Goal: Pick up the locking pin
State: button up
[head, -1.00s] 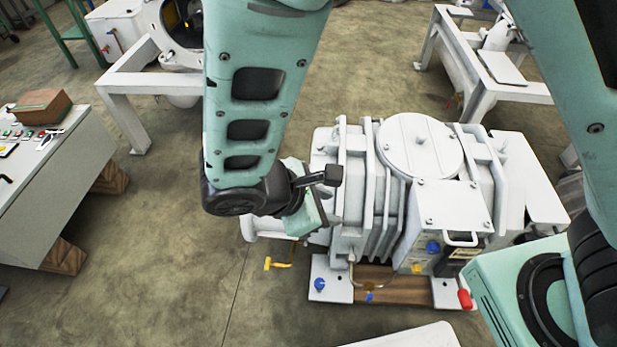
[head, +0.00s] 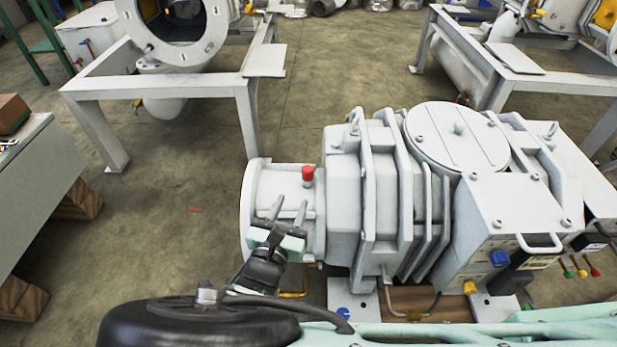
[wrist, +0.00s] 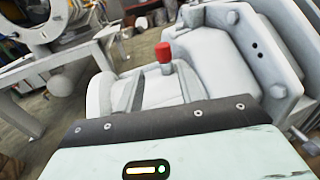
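A red-capped pin (head: 308,174), which looks like the locking pin, stands upright on top of the round end of the white pump (head: 345,210). In the wrist view, the red cap (wrist: 163,53) and its pale stem show just beyond my fingertips. My gripper (head: 288,206) is open and empty, its two thin fingers apart. In the head view it is in front of the pin and slightly to its left. In the wrist view the fingers (wrist: 158,68) point toward the pin, one to each side of its line. They look apart from the pin.
The ribbed pump body is close on the right, with a handled box (head: 510,215) and colored levers. A white frame (head: 160,88) stands behind left, a grey bench (head: 40,185) at far left. A small red piece (head: 195,209) lies on the open floor.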

aim_at(306, 175)
jog(key=b+x, duration=0.2)
jog(key=x, duration=0.5)
jog(key=shift+w+d+f, duration=0.1)
jog(key=b+x, duration=0.2)
jog(key=x, duration=0.2)
jog(key=shift+w+d+f+b, duration=0.25)
jog(key=shift+w+f+b, duration=0.05)
jog(key=shift+f+b, duration=0.1)
jog(key=shift+w+r, duration=0.15)
jog(key=shift+w, duration=0.1)
jog(key=c, duration=0.8)
